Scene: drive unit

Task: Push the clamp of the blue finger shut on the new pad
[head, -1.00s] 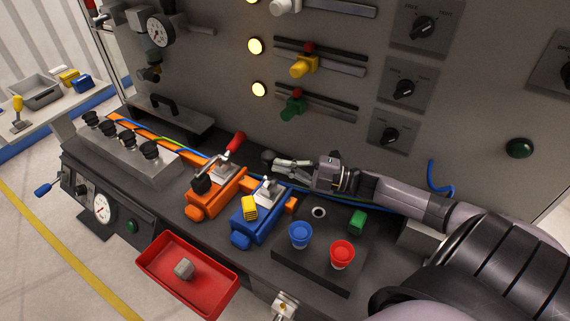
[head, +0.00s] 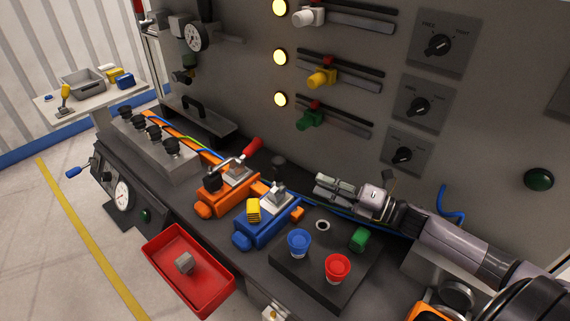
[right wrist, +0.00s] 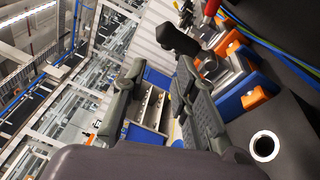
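The blue finger (head: 252,236) lies on the bench in the head view, with the yellow pad (head: 253,210) at its front end. Its metal clamp (head: 275,194) sits behind the pad, and a dark knob (head: 278,163) stands up behind it. In the right wrist view the blue finger (right wrist: 236,92) shows at the right, with a black handle (right wrist: 178,40) sticking out above the metal clamp. My right gripper (head: 318,187) is open and empty, right of the clamp and apart from it; its two spread fingers show in the right wrist view (right wrist: 150,75). My left gripper is out of view.
An orange finger (head: 203,210) with a red-handled clamp (head: 250,147) stands just left. Blue (head: 298,243) and red (head: 338,268) buttons are in front of my right gripper. A red tray (head: 205,300) holds a grey block (head: 184,263). The panel wall rises behind.

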